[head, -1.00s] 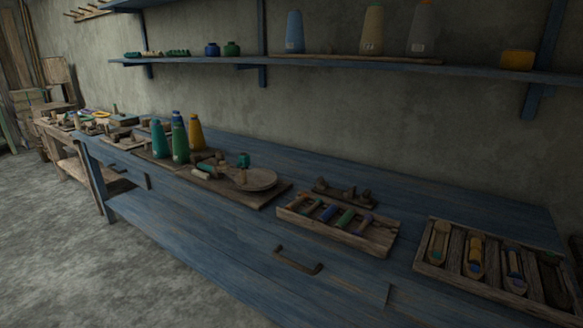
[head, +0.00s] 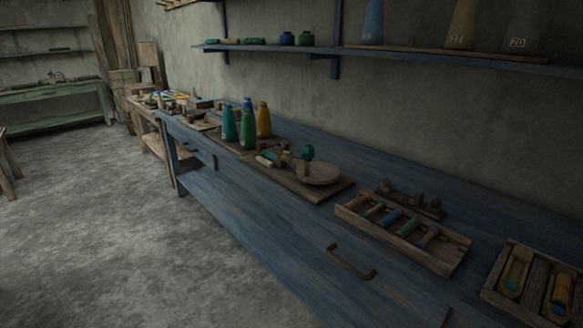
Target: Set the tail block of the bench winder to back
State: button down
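On the blue bench (head: 220,185) a dark board carries a round wooden disc (head: 317,172), small wooden blocks and a green piece (head: 308,153). Several cones, one of them yellow (head: 264,120), stand at its far end. A small wooden fixture (head: 410,198) with upright blocks sits behind the bobbin tray. I cannot tell which of these is the bench winder, and its tail block and that block's setting are too small to make out. My gripper is not in view.
A bobbin tray (head: 402,238) and a shuttle tray (head: 538,283) lie on the near bench. A wall shelf (head: 380,54) hangs above. A green table (head: 55,97) stands far left. The grey floor (head: 110,225) at left is clear.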

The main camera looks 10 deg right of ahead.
aim_at(261, 145)
jog(key=i+j+z, duration=0.4)
jog(key=i, duration=0.55)
jog(key=i+j+z, duration=0.35)
jog(key=i+j, duration=0.55)
